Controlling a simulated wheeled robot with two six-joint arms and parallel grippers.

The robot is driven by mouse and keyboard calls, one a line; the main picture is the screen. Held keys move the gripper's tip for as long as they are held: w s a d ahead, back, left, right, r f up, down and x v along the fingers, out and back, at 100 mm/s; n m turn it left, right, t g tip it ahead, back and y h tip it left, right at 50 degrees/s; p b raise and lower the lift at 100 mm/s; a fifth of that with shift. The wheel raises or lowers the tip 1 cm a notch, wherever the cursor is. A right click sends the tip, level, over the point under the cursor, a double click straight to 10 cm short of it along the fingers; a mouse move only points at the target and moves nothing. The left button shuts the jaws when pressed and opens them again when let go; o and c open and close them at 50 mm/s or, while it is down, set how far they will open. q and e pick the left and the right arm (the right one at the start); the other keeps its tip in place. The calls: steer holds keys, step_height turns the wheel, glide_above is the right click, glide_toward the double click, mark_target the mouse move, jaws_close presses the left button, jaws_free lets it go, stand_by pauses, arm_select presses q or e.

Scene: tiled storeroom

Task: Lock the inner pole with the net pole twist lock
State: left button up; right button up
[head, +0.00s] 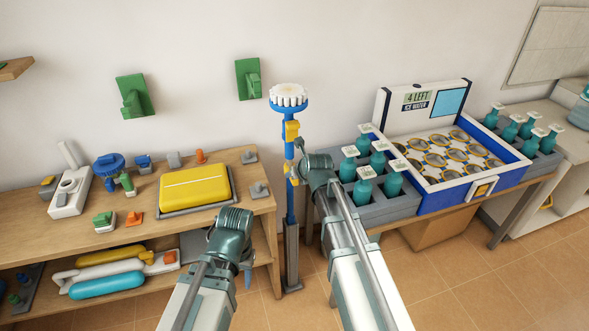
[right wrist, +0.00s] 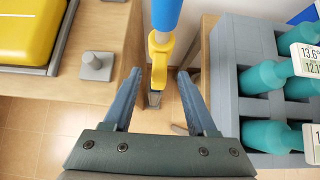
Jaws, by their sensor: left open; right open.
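A blue pole (head: 290,205) stands upright between the two tables, with a white toothed head on a blue ring (head: 289,97) at its top and a grey lower sleeve (head: 291,250). One yellow part (head: 292,130) sits below the head. A lower yellow fitting, seemingly the twist lock (right wrist: 158,60), shows in the right wrist view below a blue section of pole (right wrist: 166,14). My right gripper (right wrist: 160,75) is open, its fingers on either side of this fitting, apparently not touching it. My left gripper (head: 243,265) is open and empty, pointing down by the left table's edge.
The left wooden table (head: 215,205) holds a yellow case (head: 195,187) and several small parts; a lower shelf holds bottles. To the right, a grey rack (head: 385,208) with teal bottles stands beside a blue-white cooler (head: 470,190). Green brackets (head: 133,97) hang on the wall.

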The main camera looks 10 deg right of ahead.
steer(key=p+v, duration=0.5)
steer(key=v, duration=0.4)
steer(key=shift+w, duration=0.1)
steer(key=s+a+f+m+g+h, duration=0.1)
steer(key=s+a+f+m+g, duration=0.1)
steer(key=s+m, duration=0.6)
steer(key=s+a+f+m+g, duration=0.2)
steer(key=s+a+m+g, duration=0.2)
steer(key=s+m, duration=0.4)
steer(key=s+a+f+m+g+h, duration=0.1)
steer(key=s+m, duration=0.7)
steer(key=m, duration=0.9)
steer(key=a+f+g, duration=0.1)
steer(key=a+g, duration=0.1)
steer(key=a, duration=0.1)
steer(key=shift+s+f+m+h, duration=0.15)
steer(key=shift+m+h, duration=0.15)
steer(key=shift+m, duration=0.1)
